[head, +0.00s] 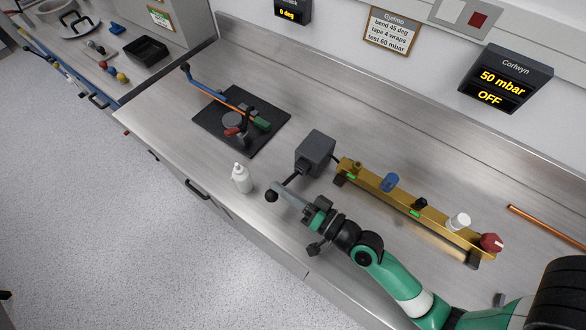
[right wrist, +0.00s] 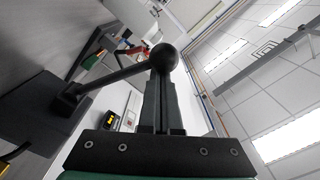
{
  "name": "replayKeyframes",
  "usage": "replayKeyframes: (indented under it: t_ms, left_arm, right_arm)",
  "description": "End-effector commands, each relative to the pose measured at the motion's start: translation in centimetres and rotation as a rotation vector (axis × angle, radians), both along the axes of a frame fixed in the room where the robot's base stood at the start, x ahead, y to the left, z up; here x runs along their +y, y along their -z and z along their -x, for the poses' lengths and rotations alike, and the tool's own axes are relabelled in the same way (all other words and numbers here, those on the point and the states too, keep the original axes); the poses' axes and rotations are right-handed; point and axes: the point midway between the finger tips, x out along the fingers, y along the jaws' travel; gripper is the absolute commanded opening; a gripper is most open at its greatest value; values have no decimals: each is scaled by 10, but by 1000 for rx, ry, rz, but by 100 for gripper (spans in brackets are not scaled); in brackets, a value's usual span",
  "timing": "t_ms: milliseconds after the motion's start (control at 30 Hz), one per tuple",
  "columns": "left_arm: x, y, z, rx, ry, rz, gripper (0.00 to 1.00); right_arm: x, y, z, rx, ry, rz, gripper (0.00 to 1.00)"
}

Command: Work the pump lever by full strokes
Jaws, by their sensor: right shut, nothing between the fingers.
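The pump is a dark grey box (head: 315,153) on the steel bench. Its black lever (head: 290,180) slants down toward the front edge and ends in a black ball knob (head: 271,196). My right gripper (head: 283,194) is shut and empty, with its tips at the knob. In the right wrist view the ball knob (right wrist: 164,57) shows at the tips of the closed fingers (right wrist: 161,90), and the lever (right wrist: 112,76) runs left to the pump body (right wrist: 45,112). I cannot tell whether the fingers touch the knob. My left gripper is not in view.
A brass manifold (head: 420,213) with several fittings stands right of the pump. A white bottle (head: 242,179) stands left of the knob, near the front edge. A black plate (head: 215,132) holds a bending tool further left. A wall display (head: 504,80) reads 50 mbar, OFF.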

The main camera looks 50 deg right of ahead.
Motion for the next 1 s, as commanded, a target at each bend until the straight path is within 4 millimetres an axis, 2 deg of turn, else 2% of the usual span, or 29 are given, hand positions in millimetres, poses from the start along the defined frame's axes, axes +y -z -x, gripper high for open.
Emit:
replayKeyframes:
  t_ms: [33, 267, 400, 1000]
  left_arm:
    - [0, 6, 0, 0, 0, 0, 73]
    - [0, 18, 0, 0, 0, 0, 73]
    - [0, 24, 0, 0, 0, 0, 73]
    - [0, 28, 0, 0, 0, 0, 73]
  right_arm:
    - [3, 8, 0, 0, -3, 36, 0]
    - [10, 25, 1, -10, -2, 197, 0]
    - [11, 32, 1, -10, -1, 193, 0]
    - [11, 36, 1, -9, -1, 189, 0]
